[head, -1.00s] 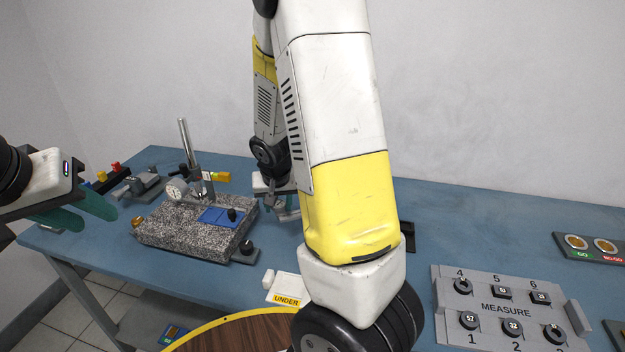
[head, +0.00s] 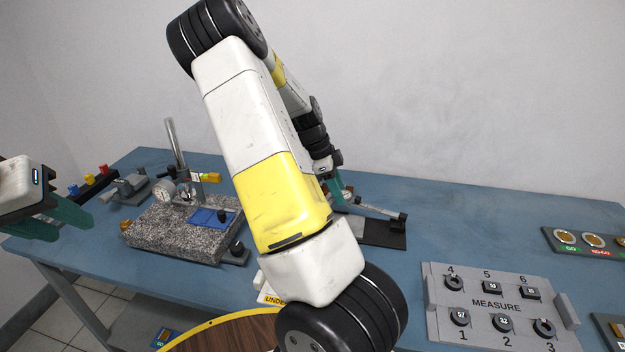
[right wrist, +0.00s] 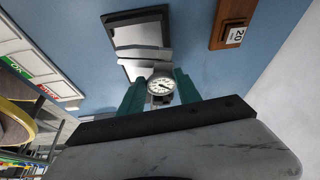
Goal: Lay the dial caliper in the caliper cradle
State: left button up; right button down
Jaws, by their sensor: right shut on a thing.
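My right gripper (head: 336,190) is mostly hidden behind my own arm in the head view. It is shut on the dial caliper, whose silver beam (head: 374,208) points right. In the right wrist view, the round white dial (right wrist: 160,86) sits between the teal fingers. The caliper cradle, a dark base (head: 388,238) with a black block (head: 402,218) at its right end, lies under the beam. I cannot tell whether the caliper touches it. My left gripper (head: 55,220) is open and empty at the left edge, away from the caliper.
A granite plate (head: 165,235) with a dial stand is at the left. A grey MEASURE board (head: 497,303) and a GO/NO-GO tray (head: 580,242) are at the right. A wooden round top (head: 230,335) is at the front. Blue bench between cradle and MEASURE board is clear.

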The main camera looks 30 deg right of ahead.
aim_at(331, 199)
jog(key=shift+a, duration=0.1)
jog(key=shift+a+n+t, duration=0.3)
jog(key=shift+a+n, duration=0.05)
jog(key=shift+n, duration=0.65)
jog(key=shift+a+f+n+h, duration=0.1)
jog(key=shift+n+h, duration=0.3)
jog(key=shift+n, duration=0.1)
jog(key=shift+w+f, duration=0.1)
jog(key=shift+f, duration=2.55)
jog(key=c, duration=0.7)
grip_release()
jog(key=shift+c, duration=0.2)
jog(key=c, duration=0.5)
jog(key=shift+c, duration=0.2)
jog(key=shift+r, duration=0.1)
